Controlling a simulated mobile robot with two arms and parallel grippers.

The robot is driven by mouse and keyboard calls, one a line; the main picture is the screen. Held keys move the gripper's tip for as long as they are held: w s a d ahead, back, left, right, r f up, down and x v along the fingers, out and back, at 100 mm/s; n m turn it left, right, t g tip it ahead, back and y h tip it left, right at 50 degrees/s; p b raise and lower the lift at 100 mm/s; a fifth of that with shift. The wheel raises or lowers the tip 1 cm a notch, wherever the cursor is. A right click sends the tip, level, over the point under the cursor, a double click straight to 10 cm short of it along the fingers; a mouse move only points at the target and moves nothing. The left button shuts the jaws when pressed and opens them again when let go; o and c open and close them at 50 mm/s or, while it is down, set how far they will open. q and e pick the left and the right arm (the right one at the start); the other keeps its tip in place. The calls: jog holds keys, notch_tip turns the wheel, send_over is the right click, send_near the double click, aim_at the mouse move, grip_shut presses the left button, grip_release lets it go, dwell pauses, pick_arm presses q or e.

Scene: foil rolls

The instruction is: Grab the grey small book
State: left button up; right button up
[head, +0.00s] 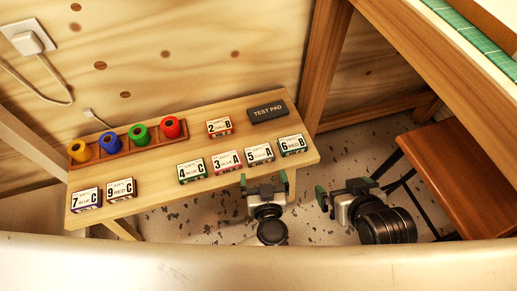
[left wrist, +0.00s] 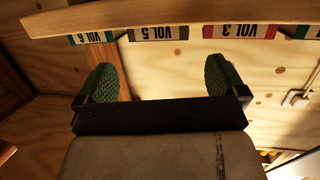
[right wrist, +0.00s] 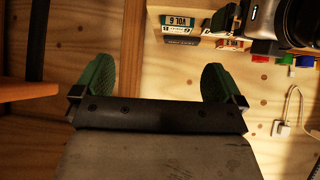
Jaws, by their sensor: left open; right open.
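The grey small book (head: 259,154), labelled 5 A, lies near the front edge of the wooden bench. The left wrist view shows its grey spine (left wrist: 158,33) marked VOL 5, ahead of and roughly between my fingers. My left gripper (head: 264,182) is open and empty, in front of the bench edge and apart from the book; its fingers also show in the left wrist view (left wrist: 161,78). My right gripper (head: 345,189) is open and empty, further right beyond the bench end; its fingers also show in the right wrist view (right wrist: 157,80).
A green-edged book 6 (head: 292,145) and a red-edged book 3 (head: 226,162) flank the grey one. Several other books, a dark test pad (head: 268,111) and a rack (head: 112,152) of coloured rolls stand on the bench (head: 150,183). A brown stool (head: 445,175) is at right.

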aim_at(259, 154)
pick_arm(q)
jog(key=x, duration=0.3)
jog(key=shift+w+b, duration=0.1)
jog(key=shift+b, duration=0.3)
jog(key=shift+w+f, duration=0.1)
jog(key=shift+w, duration=0.35)
jog(key=b+x, duration=0.2)
jog(key=x, duration=0.2)
jog(key=shift+w+a+b, duration=0.1)
jog(key=shift+b, duration=0.25)
jog(key=shift+w, duration=0.2)
jog(key=c, duration=0.7)
pick_arm(e)
jog(key=w+a+r+t+y, duration=0.3)
jog(key=w+r+t, duration=0.2)
jog(key=r+t, duration=0.5)
jog(key=shift+w+a+r, duration=0.2)
jog(key=shift+w, duration=0.05)
